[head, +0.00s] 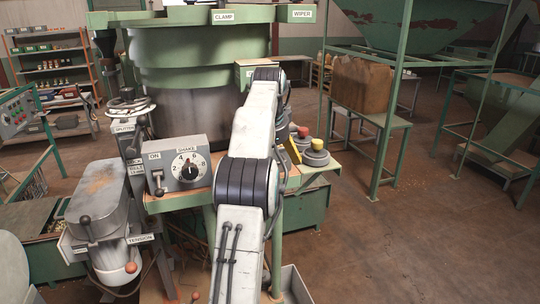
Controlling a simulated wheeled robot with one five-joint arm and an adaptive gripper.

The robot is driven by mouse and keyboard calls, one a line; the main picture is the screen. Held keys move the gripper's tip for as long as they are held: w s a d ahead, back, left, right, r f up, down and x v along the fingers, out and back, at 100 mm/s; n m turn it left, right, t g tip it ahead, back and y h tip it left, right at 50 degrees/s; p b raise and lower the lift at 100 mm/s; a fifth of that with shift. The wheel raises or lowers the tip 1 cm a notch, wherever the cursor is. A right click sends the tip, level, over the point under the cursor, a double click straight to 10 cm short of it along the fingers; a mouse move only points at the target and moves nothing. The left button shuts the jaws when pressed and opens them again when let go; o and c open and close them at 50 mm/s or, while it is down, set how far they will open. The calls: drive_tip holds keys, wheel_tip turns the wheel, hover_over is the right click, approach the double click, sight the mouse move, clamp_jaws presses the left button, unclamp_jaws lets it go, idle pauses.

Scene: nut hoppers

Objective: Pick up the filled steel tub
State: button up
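My arm rises through the middle of the head view and bends away at its top joint. My gripper is hidden behind it, so I cannot see its fingers or whether it holds anything. No filled steel tub shows clearly. A grey metal box (293,286) is cut off by the bottom edge, just right of my arm. I cannot tell whether this is the tub or what is in it.
A control box with a dial (184,164) stands on a green bench before a large green-and-steel drum (190,60). A grey machine (102,212) is at left. A brown sack (361,84) rests on a green stand (385,127). The right floor is open.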

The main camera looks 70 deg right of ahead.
drive_tip(key=shift+d+f, duration=0.1)
drive_tip(key=shift+f, duration=0.05)
drive_tip(key=shift+c, duration=0.3)
drive_tip(key=c, duration=1.3)
drive_tip(key=shift+s+a, duration=0.15)
drive_tip(key=shift+a, duration=0.1)
drive_tip(key=shift+s+a, duration=0.5)
drive_tip(key=shift+a, duration=0.2)
drive_tip(key=o, duration=1.3)
drive_tip(key=shift+o, duration=0.2)
